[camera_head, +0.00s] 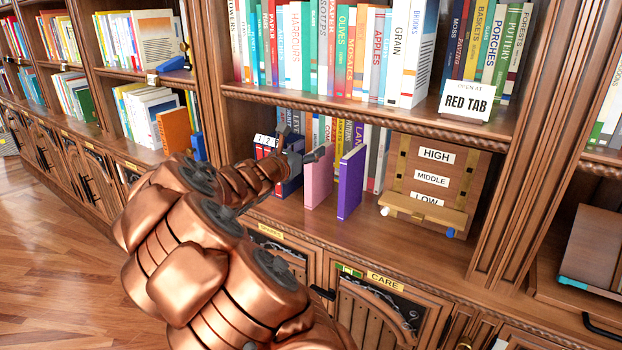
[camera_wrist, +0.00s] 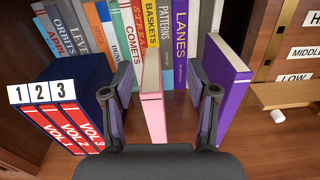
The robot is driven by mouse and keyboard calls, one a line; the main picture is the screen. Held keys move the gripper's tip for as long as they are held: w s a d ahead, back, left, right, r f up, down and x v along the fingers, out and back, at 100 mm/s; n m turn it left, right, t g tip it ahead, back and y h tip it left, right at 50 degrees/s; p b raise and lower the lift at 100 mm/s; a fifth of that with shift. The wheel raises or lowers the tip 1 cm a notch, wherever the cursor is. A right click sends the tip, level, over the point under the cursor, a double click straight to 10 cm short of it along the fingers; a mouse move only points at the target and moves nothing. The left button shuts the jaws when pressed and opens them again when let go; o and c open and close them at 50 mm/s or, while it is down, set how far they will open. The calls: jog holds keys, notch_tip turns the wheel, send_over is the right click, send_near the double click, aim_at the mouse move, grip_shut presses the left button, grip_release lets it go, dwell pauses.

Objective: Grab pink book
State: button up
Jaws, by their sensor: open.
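The pink book (camera_head: 319,178) stands upright on the lower shelf, a little forward of the row behind it. In the wrist view the pink book (camera_wrist: 152,105) stands spine toward me between the two fingers of my gripper (camera_wrist: 160,98). My gripper (camera_head: 303,150) is open, with a finger on each side of the book. A visible gap separates each finger from the pink book in the wrist view. My arm and gripper hide part of the shelf in the head view.
A purple book (camera_wrist: 226,85) stands just right of the right finger. Dark blue volumes numbered 1, 2, 3 (camera_wrist: 62,110) stand close to the left finger. A row of books (camera_wrist: 180,40) stands behind. A wooden HIGH/MIDDLE/LOW box (camera_head: 437,180) stands further right. The shelf board lies above.

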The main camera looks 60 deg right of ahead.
notch_tip(320, 180, down, 2)
jog(key=b, duration=0.3)
send_over(319, 175)
jog(key=w+d, duration=0.1)
jog(key=shift+w+d+f+n, duration=0.1)
jog(key=shift+f+n, duration=0.1)
jog(key=shift+f, duration=0.25)
jog(key=shift+w+d+f+n, duration=0.1)
jog(key=shift+f+n, duration=0.1)
jog(key=shift+f, duration=0.2)
jog(key=shift+d, duration=0.5)
jog(key=shift+c, duration=0.3)
grip_shut()
